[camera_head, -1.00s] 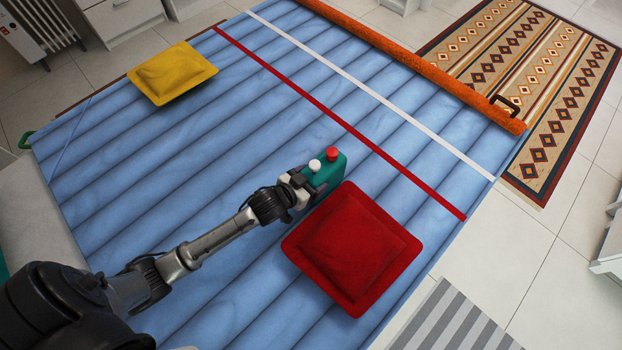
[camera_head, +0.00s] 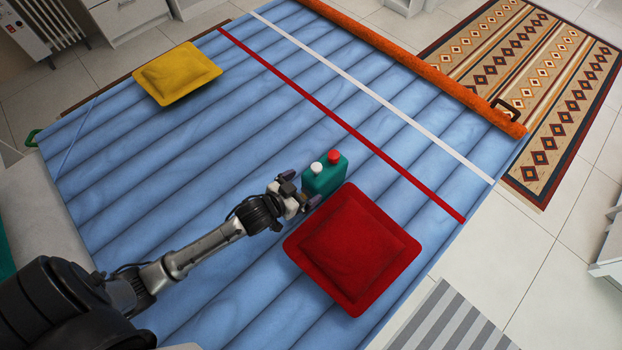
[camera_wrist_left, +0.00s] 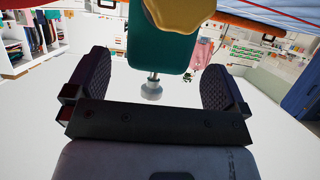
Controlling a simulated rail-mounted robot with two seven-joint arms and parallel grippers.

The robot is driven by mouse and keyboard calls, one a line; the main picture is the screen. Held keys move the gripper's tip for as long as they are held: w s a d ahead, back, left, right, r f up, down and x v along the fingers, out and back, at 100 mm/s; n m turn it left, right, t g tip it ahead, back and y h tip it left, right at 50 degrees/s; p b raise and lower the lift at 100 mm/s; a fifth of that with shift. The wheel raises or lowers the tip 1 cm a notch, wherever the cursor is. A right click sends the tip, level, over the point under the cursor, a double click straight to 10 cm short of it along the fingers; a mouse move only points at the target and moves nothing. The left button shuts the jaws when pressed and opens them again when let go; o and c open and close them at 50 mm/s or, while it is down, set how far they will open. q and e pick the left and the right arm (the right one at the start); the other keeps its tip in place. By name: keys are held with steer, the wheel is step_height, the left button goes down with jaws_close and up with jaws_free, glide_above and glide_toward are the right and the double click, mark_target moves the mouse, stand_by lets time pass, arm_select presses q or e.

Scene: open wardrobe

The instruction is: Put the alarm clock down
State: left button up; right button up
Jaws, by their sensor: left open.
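The alarm clock (camera_head: 324,177) is a teal box with a white and a red knob on top. It stands upright on the blue quilted surface (camera_head: 190,190), just beyond the red cushion (camera_head: 352,248). My left gripper (camera_head: 303,190) is open close beside the clock, on its near left side. In the left wrist view, the teal clock (camera_wrist_left: 157,45) and its white knob show upside down between and beyond the spread fingers (camera_wrist_left: 157,75). A yellowish rounded part overlaps it at the top edge; I cannot tell what it is. My right gripper is not seen.
A yellow cushion (camera_head: 177,75) lies at the far left of the surface. A red stripe and a white stripe cross it beyond the clock. An orange roll (camera_head: 420,68) edges the far side, with a patterned rug (camera_head: 540,80) behind. Blue surface left of the clock is clear.

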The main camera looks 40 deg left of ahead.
arm_select(q)
steer(key=s+d+r+g+y+p, duration=0.1)
steer(key=s+g, duration=0.4)
steer(key=s, duration=0.9)
steer(key=shift+d+r+y+p, duration=0.25)
steer(key=shift+y+p, duration=0.15)
steer(key=shift+y, duration=0.1)
steer(key=s+g, duration=0.1)
steer(key=s, duration=0.1)
steer(key=s+d+g, duration=0.1)
steer(key=s+g, duration=0.1)
steer(key=s, duration=0.1)
steer(key=s+d+r+g, duration=0.1)
steer(key=s, duration=0.2)
steer(key=shift+s+g, duration=0.1)
steer(key=shift+g, duration=0.2)
steer(key=shift+c, duration=1)
steer(key=shift+s, duration=0.2)
steer(key=shift+c, duration=0.7)
steer(key=c, duration=0.3)
steer(key=shift+r, duration=0.1)
